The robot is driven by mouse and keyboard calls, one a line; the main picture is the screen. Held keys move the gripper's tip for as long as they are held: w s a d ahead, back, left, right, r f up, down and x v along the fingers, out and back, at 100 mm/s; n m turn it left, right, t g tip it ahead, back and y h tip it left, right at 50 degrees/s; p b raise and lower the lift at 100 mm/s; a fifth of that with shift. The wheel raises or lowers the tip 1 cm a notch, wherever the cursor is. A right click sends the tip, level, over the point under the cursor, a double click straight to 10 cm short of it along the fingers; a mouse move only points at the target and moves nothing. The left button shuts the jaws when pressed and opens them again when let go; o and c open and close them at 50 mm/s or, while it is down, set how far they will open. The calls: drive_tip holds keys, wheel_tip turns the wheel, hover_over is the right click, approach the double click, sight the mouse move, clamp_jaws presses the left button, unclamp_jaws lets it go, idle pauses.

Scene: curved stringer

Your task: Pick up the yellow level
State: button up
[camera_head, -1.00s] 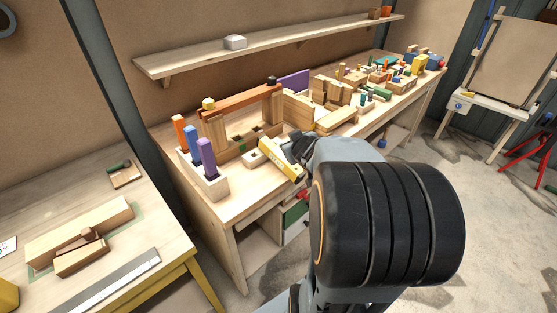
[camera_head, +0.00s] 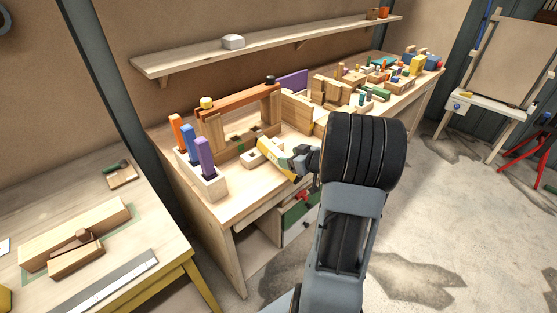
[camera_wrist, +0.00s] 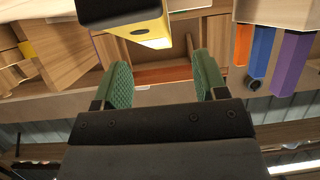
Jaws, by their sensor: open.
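The yellow level (camera_head: 273,156) lies on the workbench near its front edge, its right part hidden behind my gripper. In the wrist view, a yellow and black body that looks like the level (camera_wrist: 150,28) shows at the top edge, beyond the fingertips and partly out of frame. My gripper (camera_wrist: 160,65) is open, with two green-padded fingers apart and nothing visible held between them. In the head view my gripper (camera_head: 301,161) is at the level's right end; I cannot tell whether it touches.
A pale rack with orange, blue and purple pegs (camera_head: 204,152) stands left of the level. A wooden arch with a reddish beam (camera_head: 238,100) stands behind it. Blocks crowd the bench to the right. A shelf (camera_head: 270,45) hangs above. Open floor (camera_head: 430,220) lies at the right.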

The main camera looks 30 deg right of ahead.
sight(280, 154)
drive_tip(key=shift+d+x, duration=0.1)
drive_tip(key=shift+x, duration=1.4)
drive_tip(key=shift+d+x, duration=0.15)
drive_tip(key=shift+x, duration=1.4)
drive_tip(key=c, duration=1.1)
drive_tip(key=shift+c, duration=0.5)
drive_tip(key=shift+r, duration=0.1)
